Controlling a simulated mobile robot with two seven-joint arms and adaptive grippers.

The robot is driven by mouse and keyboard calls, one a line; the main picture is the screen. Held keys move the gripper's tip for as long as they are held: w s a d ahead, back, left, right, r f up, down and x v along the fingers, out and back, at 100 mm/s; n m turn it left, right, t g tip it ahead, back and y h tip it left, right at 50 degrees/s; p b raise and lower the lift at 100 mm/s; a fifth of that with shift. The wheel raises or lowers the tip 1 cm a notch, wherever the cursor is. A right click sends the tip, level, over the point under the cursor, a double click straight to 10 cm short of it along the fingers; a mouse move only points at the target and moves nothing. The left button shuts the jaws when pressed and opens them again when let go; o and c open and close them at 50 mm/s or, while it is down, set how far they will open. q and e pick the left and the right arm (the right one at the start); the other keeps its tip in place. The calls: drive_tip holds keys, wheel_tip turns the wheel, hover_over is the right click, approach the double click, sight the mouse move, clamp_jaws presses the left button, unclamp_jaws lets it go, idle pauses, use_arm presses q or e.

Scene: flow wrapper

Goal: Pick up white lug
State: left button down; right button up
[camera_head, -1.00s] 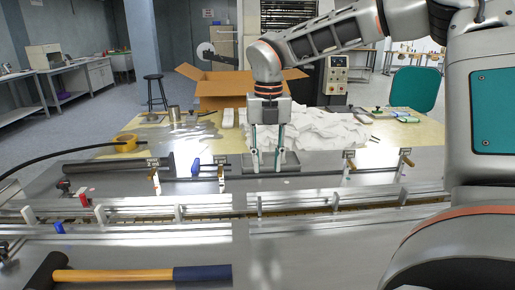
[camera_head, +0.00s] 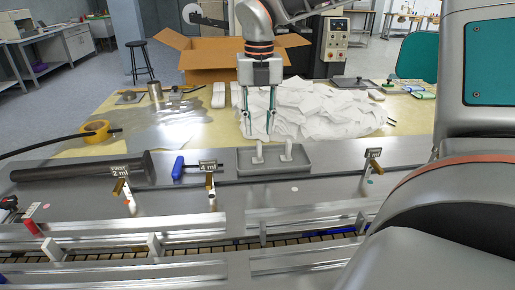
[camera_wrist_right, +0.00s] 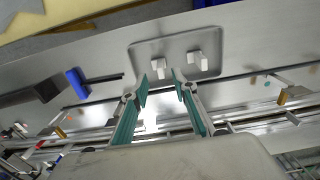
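Two small white lugs stand in a shallow grey tray (camera_head: 303,166), a left lug (camera_head: 258,153) and a right lug (camera_head: 286,151). My right gripper (camera_head: 258,136) points down with its two fingers apart and nothing between them. In the head view its tips are just above the left lug in the picture. In the right wrist view the open gripper (camera_wrist_right: 161,84) points toward the tray (camera_wrist_right: 140,50), with the left lug (camera_wrist_right: 158,68) ahead of the gap and the right lug (camera_wrist_right: 196,61) beyond it to the right. My left gripper is not in view.
A blue-handled tool (camera_head: 179,168) and a dark cylinder (camera_head: 90,170) lie left of the tray. A pile of white pieces (camera_head: 320,112) and a cardboard box (camera_head: 210,62) are behind. Labelled posts and metal conveyor rails (camera_head: 150,232) run in front.

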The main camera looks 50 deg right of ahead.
sight(259, 143)
drive_tip(key=f, duration=0.6)
drive_tip(key=shift+s+a+f, duration=0.15)
drive_tip(key=shift+s+f, duration=0.05)
drive_tip(key=shift+s, duration=0.05)
drive_tip(key=shift+f, duration=0.5)
clamp_jaws()
